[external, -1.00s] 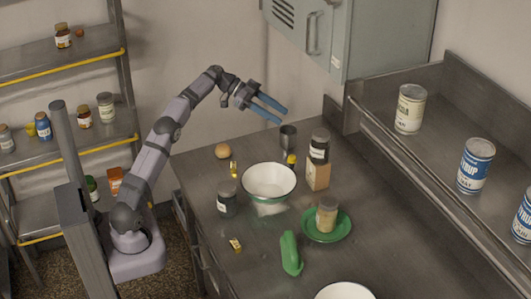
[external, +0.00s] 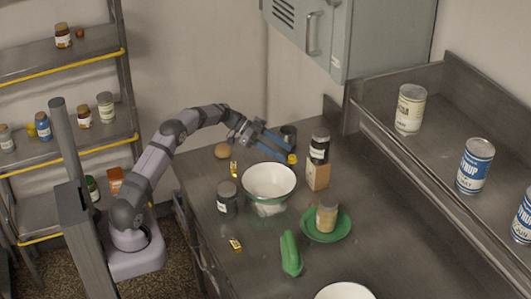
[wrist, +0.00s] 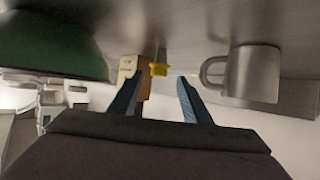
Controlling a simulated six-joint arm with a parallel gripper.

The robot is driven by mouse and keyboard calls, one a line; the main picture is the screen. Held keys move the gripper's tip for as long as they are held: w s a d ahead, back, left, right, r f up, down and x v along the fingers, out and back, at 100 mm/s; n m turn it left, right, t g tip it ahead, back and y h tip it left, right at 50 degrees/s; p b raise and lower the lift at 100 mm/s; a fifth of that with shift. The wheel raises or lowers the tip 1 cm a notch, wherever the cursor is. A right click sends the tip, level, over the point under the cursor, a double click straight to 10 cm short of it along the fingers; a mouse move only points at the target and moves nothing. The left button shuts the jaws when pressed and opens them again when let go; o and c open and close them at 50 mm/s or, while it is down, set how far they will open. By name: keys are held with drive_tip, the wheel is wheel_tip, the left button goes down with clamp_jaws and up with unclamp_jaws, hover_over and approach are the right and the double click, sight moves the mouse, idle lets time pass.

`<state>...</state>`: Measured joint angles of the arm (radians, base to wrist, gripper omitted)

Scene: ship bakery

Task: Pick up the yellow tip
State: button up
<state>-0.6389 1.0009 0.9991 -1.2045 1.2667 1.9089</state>
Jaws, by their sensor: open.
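The yellow tip (external: 292,159) is a small yellow piece standing on the steel counter, between the white bowl and the wooden block. In the wrist view the yellow tip (wrist: 158,69) shows between the two blue fingers, nearer the left one. My gripper (external: 288,153) is open and empty, its blue fingers reaching down to the right towards the tip. In the wrist view my gripper (wrist: 160,76) has its fingers spread apart. I cannot tell exactly how far the fingertips are from the tip.
A metal mug (external: 289,131) stands close behind the fingers. A green plate (external: 345,232) holds a jar.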

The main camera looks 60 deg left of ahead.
sight(292, 157)
drive_tip(key=shift+p+x, duration=1.5)
drive_tip(key=shift+x, duration=1.1)
drive_tip(key=shift+s, duration=0.15)
drive_tip(key=c, duration=0.9)
